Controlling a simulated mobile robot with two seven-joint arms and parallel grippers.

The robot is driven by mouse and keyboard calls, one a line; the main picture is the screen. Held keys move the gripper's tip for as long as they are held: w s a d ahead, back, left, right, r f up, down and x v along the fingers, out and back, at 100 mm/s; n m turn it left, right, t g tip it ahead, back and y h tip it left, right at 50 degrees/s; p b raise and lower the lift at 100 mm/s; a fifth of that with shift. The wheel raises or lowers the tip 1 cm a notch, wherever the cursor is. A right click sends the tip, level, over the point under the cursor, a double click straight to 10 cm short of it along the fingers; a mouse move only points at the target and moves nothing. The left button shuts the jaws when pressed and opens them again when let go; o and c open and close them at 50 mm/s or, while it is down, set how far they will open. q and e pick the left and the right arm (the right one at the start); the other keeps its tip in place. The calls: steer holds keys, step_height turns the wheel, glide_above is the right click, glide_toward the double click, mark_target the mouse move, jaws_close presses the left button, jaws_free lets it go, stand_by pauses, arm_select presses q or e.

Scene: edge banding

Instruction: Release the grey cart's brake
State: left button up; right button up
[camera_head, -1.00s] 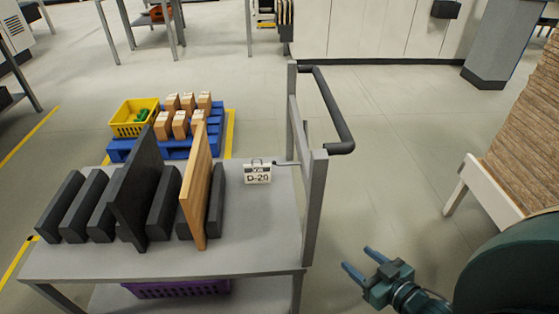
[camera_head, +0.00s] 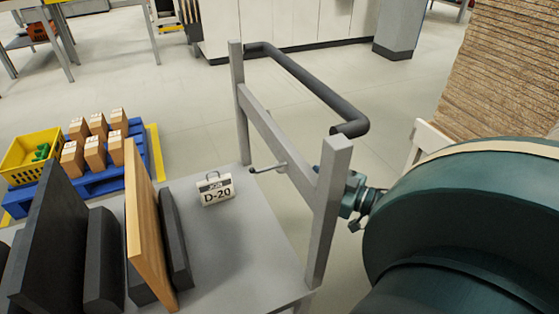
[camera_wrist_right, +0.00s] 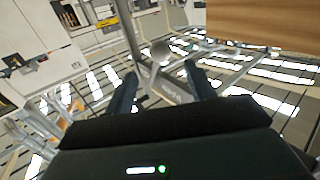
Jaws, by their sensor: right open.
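The grey cart (camera_head: 235,262) stands in front of me, with a dark push handle (camera_head: 310,85) on its right-end frame. A small lever (camera_head: 268,168), which looks like the brake lever, sticks out from the frame's crossbar over the deck. My right gripper (camera_head: 318,170) is just outside that frame, partly hidden behind the near post. In the right wrist view its two fingers (camera_wrist_right: 162,78) are open and apart. A round grey knob (camera_wrist_right: 160,52) shows ahead between them, with no visible contact. My left gripper is out of view.
A blue pallet (camera_head: 100,180) with boxes and a yellow crate (camera_head: 22,160) lies beyond. A stack of boards (camera_head: 505,65) is at right.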

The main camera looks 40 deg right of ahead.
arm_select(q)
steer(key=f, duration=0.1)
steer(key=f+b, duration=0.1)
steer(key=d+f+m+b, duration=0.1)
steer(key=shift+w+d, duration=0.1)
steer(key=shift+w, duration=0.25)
arm_select(e)
steer(key=x, duration=0.9)
steer(key=shift+w+a, duration=0.1)
steer(key=shift+w, duration=0.25)
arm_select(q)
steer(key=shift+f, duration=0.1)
arm_select(e)
steer(key=shift+f, duration=0.1)
jaws_close()
